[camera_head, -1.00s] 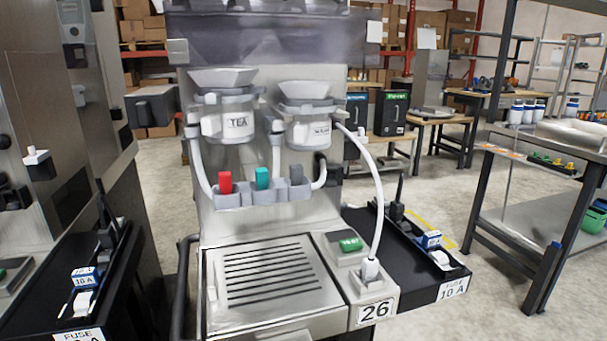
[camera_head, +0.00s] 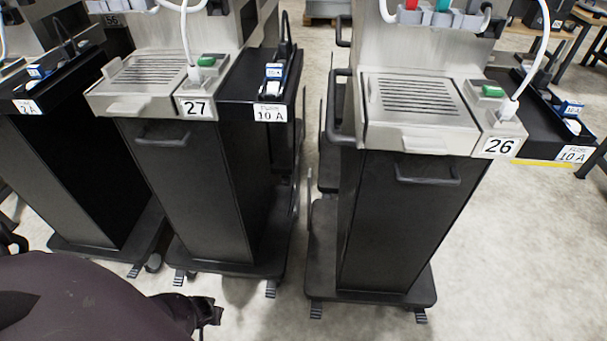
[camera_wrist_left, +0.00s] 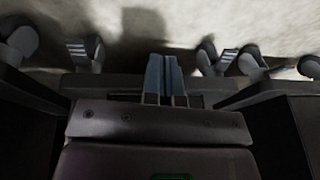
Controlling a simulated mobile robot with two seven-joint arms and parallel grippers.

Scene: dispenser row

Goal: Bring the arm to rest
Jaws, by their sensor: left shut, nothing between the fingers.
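My left arm comes in dark at the lower left of the head view. Its gripper (camera_head: 208,312) is low over the floor, in front of dispenser 27's wheeled base, and touches nothing that I can see. In the left wrist view the two blue-grey fingers (camera_wrist_left: 164,76) are together, with nothing between them. My right gripper is in neither view.
Dispenser 27 (camera_head: 195,170) and dispenser 26 (camera_head: 395,215) stand ahead on wheeled bases, with a narrow gap between them. Another dispenser cart (camera_head: 70,170) stands at the left. The grey floor (camera_head: 510,250) is clear at the right. Casters (camera_wrist_left: 85,52) show in the wrist view.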

